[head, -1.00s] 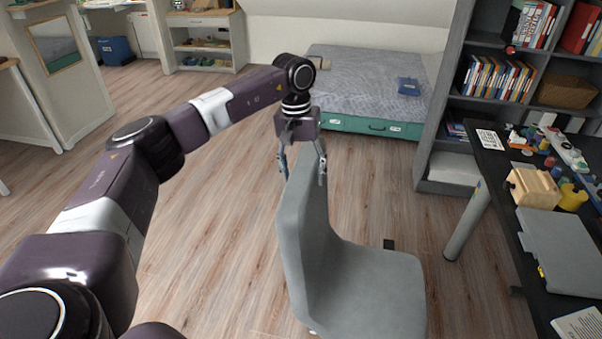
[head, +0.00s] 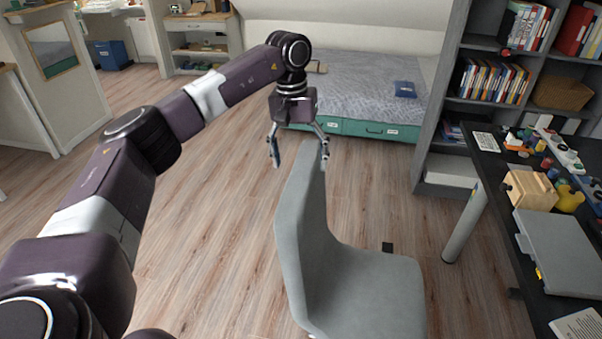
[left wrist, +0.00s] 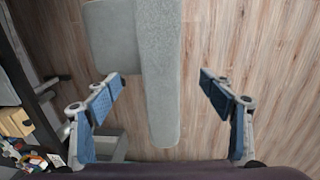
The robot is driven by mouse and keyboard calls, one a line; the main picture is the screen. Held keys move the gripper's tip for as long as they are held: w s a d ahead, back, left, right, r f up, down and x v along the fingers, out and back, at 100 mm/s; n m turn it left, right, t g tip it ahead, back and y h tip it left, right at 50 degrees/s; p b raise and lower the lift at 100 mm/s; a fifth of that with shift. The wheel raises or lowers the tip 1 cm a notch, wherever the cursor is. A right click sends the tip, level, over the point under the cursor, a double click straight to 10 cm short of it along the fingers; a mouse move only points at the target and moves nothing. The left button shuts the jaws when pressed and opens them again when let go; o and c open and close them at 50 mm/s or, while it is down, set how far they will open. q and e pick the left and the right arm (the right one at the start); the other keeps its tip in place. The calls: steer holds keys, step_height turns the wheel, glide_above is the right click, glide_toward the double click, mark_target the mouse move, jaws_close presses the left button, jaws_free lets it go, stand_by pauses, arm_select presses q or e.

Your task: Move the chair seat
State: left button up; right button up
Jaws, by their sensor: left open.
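The grey chair (head: 365,285) stands on the wood floor in the lower middle of the head view, its backrest (head: 303,225) on the left side and its seat extending right. My left gripper (head: 299,160) is open at the top of the backrest, with its fingers pointing down. In the left wrist view, the backrest's top edge (left wrist: 160,80) lies in the space between the two blue-padded fingers (left wrist: 162,90), with gaps on both sides. Part of the seat (left wrist: 112,38) shows beyond it. My right gripper is not in view.
A black desk (head: 505,240) with a grey laptop-like slab (head: 560,250) and small toys stands to the right of the chair. A grey bookshelf (head: 432,140) and a bed (head: 370,85) with a green drawer base are behind. Floor to the left is clear.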

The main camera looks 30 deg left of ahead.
arm_select(q)
step_height(320, 180, up, 7)
steer(key=shift+a, duration=0.25)
steer(key=shift+s+f, duration=0.1)
steer(key=shift+f, duration=0.05)
stand_by(0.4)
